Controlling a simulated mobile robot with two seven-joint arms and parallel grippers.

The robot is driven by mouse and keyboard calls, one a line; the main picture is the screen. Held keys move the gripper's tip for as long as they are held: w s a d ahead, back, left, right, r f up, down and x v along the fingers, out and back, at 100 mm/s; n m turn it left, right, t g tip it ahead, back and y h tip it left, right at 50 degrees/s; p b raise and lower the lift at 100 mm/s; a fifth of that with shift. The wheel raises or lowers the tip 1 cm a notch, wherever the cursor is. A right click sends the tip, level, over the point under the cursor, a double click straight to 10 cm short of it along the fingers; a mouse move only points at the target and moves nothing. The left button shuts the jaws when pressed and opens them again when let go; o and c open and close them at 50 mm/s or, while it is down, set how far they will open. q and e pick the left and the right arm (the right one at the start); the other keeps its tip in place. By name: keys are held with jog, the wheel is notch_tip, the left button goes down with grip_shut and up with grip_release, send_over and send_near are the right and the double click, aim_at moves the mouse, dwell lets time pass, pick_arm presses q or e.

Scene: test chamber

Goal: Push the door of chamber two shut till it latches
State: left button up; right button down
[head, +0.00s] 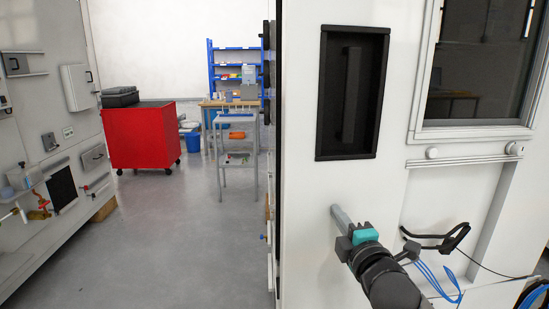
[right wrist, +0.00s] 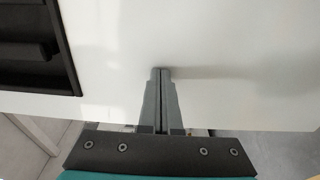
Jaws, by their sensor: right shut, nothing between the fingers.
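The white door (head: 307,110) stands upright on the right in the head view, with a dark left edge and a black recessed handle (head: 352,92). It fills much of the right wrist view as a white panel (right wrist: 200,50); the black recess (right wrist: 35,50) shows at upper left there. No chamber number is readable, and the latch is hidden. My right gripper (head: 338,212) is shut and empty, below the handle. In the right wrist view its fingertips (right wrist: 160,72) are at the white face; I cannot tell whether they touch. My left gripper is out of view.
A window (head: 480,60) and a black bracket with blue cables (head: 440,240) are at right. A red cabinet (head: 143,137), a grey trolley (head: 237,150) and blue shelves (head: 228,65) stand behind. A white equipment wall (head: 60,110) is at left. The grey floor (head: 190,240) between is clear.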

jog(key=shift+w+a+b, duration=0.1)
jog(key=shift+w+a, duration=0.1)
jog(key=shift+w, duration=0.9)
jog(key=shift+w+a+b, duration=0.15)
jog(key=shift+w, duration=0.9)
jog(key=shift+w+a+b, duration=0.1)
jog(key=shift+w+a, duration=0.1)
jog(key=shift+w, duration=0.9)
jog(key=s+d+p, duration=0.1)
jog(key=s+p, duration=0.3)
jog(key=s, duration=0.6)
jog(key=shift+d+p, duration=0.35)
jog(key=shift+p, duration=0.05)
jog(key=shift+f, duration=0.1)
